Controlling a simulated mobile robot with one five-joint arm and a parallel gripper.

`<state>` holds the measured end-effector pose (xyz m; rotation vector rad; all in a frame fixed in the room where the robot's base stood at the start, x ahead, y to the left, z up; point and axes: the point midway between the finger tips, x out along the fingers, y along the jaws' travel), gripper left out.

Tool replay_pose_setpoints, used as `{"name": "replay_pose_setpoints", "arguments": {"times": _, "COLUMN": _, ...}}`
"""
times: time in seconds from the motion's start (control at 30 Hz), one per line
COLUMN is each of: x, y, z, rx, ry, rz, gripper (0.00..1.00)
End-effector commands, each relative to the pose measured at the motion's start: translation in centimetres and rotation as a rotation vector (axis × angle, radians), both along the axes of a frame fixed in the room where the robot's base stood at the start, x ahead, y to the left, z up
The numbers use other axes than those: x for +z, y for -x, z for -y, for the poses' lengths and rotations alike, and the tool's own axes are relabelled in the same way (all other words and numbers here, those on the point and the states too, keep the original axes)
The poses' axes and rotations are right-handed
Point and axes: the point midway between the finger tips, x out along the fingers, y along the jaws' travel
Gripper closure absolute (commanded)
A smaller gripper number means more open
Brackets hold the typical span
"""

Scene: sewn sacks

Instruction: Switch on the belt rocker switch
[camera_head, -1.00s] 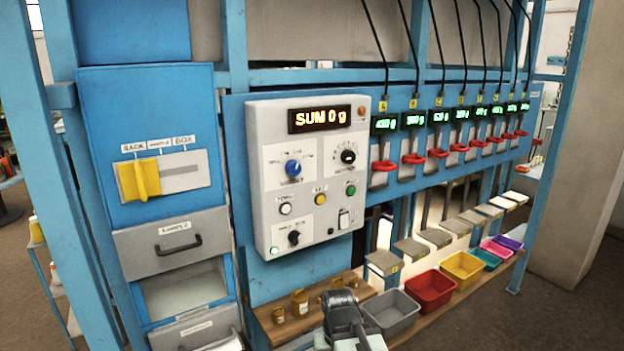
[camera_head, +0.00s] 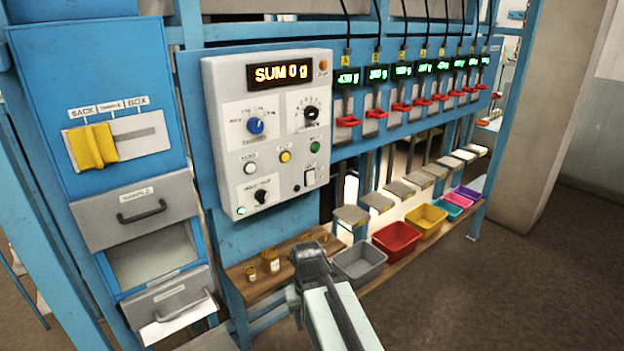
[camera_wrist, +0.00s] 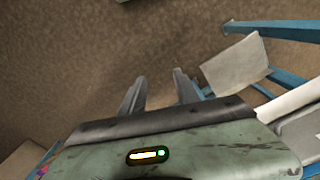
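The grey control panel (camera_head: 268,140) hangs on the blue frame with a lit display reading "SUM 0 g". A small rocker-like switch (camera_head: 310,176) sits at its lower right; its label and position are too small to read. My gripper (camera_head: 311,254) is below the panel and apart from it, in front of the wooden shelf. In the wrist view my gripper (camera_wrist: 158,90) shows two dark fingers spread apart with nothing between them. The panel is not in the wrist view.
A blue dial (camera_head: 255,126), a black dial (camera_head: 311,112) and several buttons share the panel. A yellow slider (camera_head: 93,146) and a grey drawer (camera_head: 135,211) are left. A grey bin (camera_head: 360,265) and a red bin (camera_head: 397,239) stand right of my gripper. Small jars (camera_head: 271,261) stand on the shelf.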

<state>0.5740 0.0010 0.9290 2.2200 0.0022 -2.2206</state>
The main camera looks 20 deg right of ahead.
Motion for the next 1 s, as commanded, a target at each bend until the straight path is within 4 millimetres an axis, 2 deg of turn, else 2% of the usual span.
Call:
{"name": "replay_pose_setpoints", "arguments": {"times": 0.03, "x": 0.0, "y": 0.0, "z": 0.0, "rx": 0.0, "ry": 0.0, "rz": 0.0, "gripper": 0.79}}
{"name": "replay_pose_setpoints", "arguments": {"times": 0.1, "x": 0.0, "y": 0.0, "z": 0.0, "rx": 0.0, "ry": 0.0, "rz": 0.0, "gripper": 0.98}}
{"name": "replay_pose_setpoints", "arguments": {"times": 0.13, "x": 0.0, "y": 0.0, "z": 0.0, "rx": 0.0, "ry": 0.0, "rz": 0.0, "gripper": 1.0}}
{"name": "replay_pose_setpoints", "arguments": {"times": 1.0, "x": 0.0, "y": 0.0, "z": 0.0, "rx": 0.0, "ry": 0.0, "rz": 0.0, "gripper": 1.0}}
